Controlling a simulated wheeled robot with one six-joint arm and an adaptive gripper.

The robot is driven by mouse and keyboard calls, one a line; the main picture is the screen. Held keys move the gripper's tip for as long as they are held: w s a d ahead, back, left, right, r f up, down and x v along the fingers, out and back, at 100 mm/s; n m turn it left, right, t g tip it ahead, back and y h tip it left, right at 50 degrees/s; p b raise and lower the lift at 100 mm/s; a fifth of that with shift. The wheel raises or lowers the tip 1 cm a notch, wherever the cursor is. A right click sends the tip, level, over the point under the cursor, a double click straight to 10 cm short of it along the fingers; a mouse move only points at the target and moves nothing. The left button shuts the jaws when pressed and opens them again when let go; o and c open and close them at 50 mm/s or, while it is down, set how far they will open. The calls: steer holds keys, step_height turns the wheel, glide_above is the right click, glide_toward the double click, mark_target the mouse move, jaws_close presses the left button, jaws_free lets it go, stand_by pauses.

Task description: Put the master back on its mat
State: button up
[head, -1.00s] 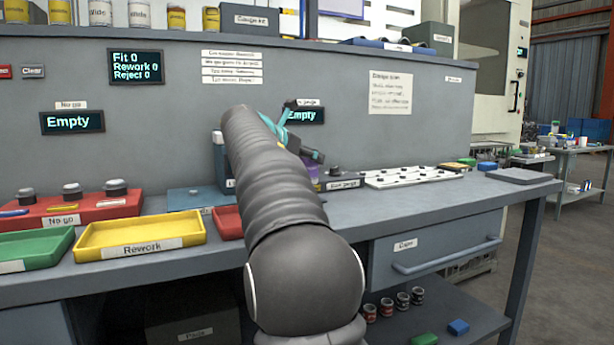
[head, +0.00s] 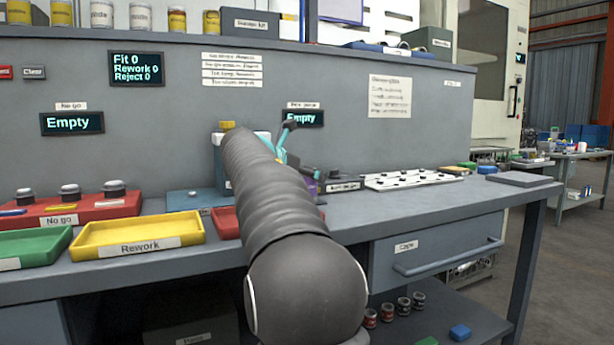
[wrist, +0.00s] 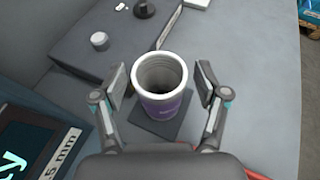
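The master is a hollow cylinder (wrist: 165,104) with a pale rim and a purple band. In the wrist view it stands upright, open end up, over a small dark square mat (wrist: 178,128); its base seems to rest inside the mat's edges. My gripper (wrist: 161,82) has one finger on each side of it, with a visible gap on both sides, so it is open and not holding the master. In the head view my arm hides most of the gripper (head: 298,152), and only a bit of the purple master (head: 312,187) shows below the fingers.
A dark gauge block (head: 343,185) and a white tray (head: 405,179) with small parts stand right of the master. A yellow Rework tray (head: 140,236) and a red No go tray (head: 95,210) lie left. The upright back panel (head: 250,100) is close behind. The bench's right front is clear.

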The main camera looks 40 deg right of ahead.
steer(key=shift+a+r, duration=0.1)
steer(key=shift+r, duration=0.1)
steer(key=p+v, duration=0.1)
steer(key=v, duration=1)
steer(key=shift+a+r, duration=0.2)
steer(key=shift+a, duration=0.15)
steer(key=shift+s, duration=0.1)
